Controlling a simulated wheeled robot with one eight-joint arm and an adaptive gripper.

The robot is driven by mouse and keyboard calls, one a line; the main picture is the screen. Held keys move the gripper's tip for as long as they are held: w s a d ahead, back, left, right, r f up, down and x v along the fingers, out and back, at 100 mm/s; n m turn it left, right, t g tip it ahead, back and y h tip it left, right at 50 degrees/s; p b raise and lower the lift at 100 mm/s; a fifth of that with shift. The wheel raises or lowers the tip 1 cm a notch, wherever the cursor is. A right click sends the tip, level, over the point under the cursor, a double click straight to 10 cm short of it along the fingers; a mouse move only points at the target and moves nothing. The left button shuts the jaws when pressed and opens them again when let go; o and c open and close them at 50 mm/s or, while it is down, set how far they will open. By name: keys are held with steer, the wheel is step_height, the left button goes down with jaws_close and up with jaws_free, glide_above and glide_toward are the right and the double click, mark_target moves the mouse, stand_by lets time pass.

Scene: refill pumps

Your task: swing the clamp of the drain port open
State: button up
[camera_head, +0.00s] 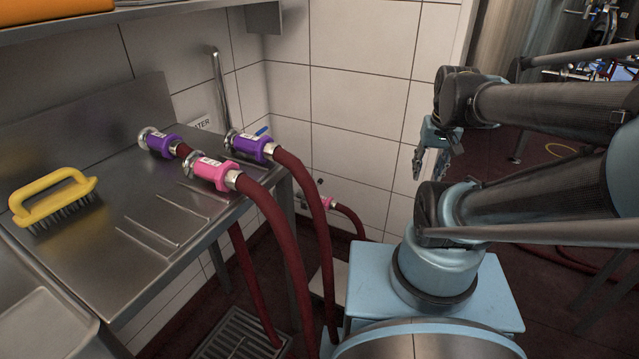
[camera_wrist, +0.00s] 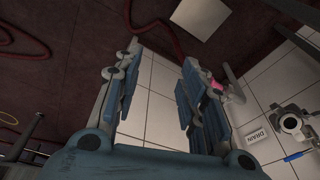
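The drain port (camera_wrist: 291,123) is a round metal fitting at the right edge of the wrist view, beside a white label (camera_wrist: 256,136) reading DRAIN. A blue lever (camera_wrist: 293,157) shows next to it. I cannot make out the clamp's state at this size. I cannot pick out the drain port in the head view. My gripper (camera_head: 428,172) hangs fingers down in front of the tiled wall, right of the steel counter. In the wrist view my gripper (camera_wrist: 162,62) has its two fingers apart with nothing between them. The port lies to the right of the fingers, apart from them.
Two purple couplings (camera_head: 250,147) (camera_head: 160,143) and a pink coupling (camera_head: 212,173) on dark red hoses rest on the steel counter (camera_head: 60,263). A yellow brush (camera_head: 52,192) lies there too. Another pink coupling (camera_head: 325,202) is low by the wall. Hoses hang to the floor.

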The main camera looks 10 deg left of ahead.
steer(key=w+a+r+m, duration=0.1)
steer(key=w+a+r, duration=0.15)
steer(key=w, duration=0.35)
steer(key=w+a+r, duration=0.1)
steer(key=w+a, duration=0.2)
steer(key=w, duration=0.3)
steer(key=m+g+y, duration=0.2)
glide_above(320, 181)
steer(key=d, duration=0.3)
step_height(320, 181, down, 24)
steer(key=a+f, duration=0.1)
steer(key=f, duration=0.4)
steer(key=a+f, duration=0.1)
steer(key=f, duration=0.9)
steer(key=shift+w+a+f, duration=0.15)
steer(key=shift+a+f, duration=0.2)
steer(key=shift+a, duration=0.05)
steer(key=shift+c, duration=0.6)
jaws_close()
